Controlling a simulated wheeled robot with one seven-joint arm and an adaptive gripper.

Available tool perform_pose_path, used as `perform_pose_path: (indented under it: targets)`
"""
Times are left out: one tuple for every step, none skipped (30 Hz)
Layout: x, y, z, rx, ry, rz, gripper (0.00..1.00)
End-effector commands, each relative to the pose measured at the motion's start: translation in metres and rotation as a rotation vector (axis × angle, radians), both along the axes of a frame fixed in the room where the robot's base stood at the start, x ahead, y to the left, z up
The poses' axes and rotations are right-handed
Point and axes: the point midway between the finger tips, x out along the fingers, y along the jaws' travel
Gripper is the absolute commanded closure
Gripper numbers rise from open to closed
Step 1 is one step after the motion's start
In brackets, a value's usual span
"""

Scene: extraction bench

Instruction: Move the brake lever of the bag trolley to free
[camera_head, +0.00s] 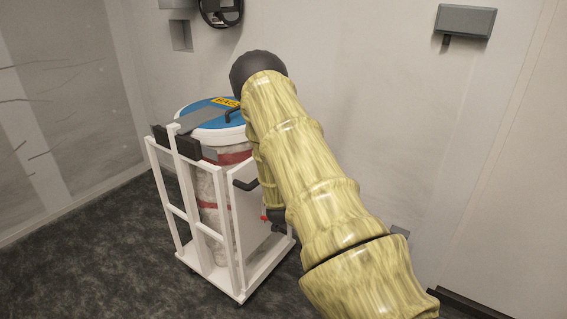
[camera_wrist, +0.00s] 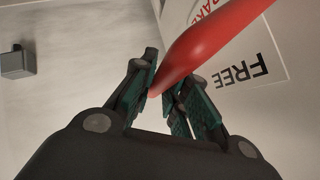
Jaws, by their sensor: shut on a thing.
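The bag trolley (camera_head: 190,216) is a white frame holding a clear bag with red bands under a blue and white lid (camera_head: 197,112). Its red brake lever (camera_wrist: 208,40) shows large in the wrist view, with its rounded end between my fingers. My gripper (camera_wrist: 166,90) is shut on the lever near that end. A label with the word FREE (camera_wrist: 242,75) and part of the word BRAKE is on the white panel behind the lever. In the head view my arm hides most of the gripper, and only a small red bit of the lever (camera_head: 265,218) shows low beside it.
A grey wall box (camera_head: 465,21) hangs at the upper right, and a dark handwheel (camera_head: 221,11) is at the top. A black handle (camera_head: 246,184) sticks out from the trolley's side. Dark floor lies open at the left and front.

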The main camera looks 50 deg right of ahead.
Motion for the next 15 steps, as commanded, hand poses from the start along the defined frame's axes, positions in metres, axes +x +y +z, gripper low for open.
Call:
perform_pose_path:
  targets:
    - [-0.0005, -0.0027, 0.0013, -0.004, -0.002, -0.002, 1.0]
    - [-0.0003, -0.0027, 0.0014, -0.004, -0.002, -0.002, 1.0]
    - [-0.0002, -0.0027, 0.0014, -0.004, -0.002, -0.002, 1.0]
    - [-0.0002, -0.0026, 0.0014, -0.004, -0.002, -0.002, 1.0]
    - [0.0, -0.0026, 0.0015, -0.005, -0.003, -0.002, 1.0]
    - [0.0, -0.0026, 0.0015, -0.005, -0.003, -0.002, 0.77]
    - [0.0002, -0.0023, 0.0015, -0.005, -0.003, -0.002, 0.72]
    - [0.0004, -0.002, 0.0015, -0.005, -0.002, -0.001, 0.66]
    - [0.0008, -0.0014, 0.0012, -0.004, -0.002, -0.001, 0.63]
    - [0.0012, -0.0009, 0.0011, -0.003, -0.002, 0.0, 0.63]
    - [0.0015, -0.0006, 0.0011, -0.004, -0.002, 0.001, 0.63]
    - [0.0018, -0.0001, 0.0009, -0.003, -0.002, 0.002, 0.63]
    - [0.002, 0.0002, 0.0009, -0.003, -0.002, 0.002, 0.63]
    - [0.0021, 0.0004, 0.0009, -0.003, -0.002, 0.002, 0.63]
    - [0.0023, 0.0006, 0.0009, -0.002, -0.002, 0.002, 0.63]
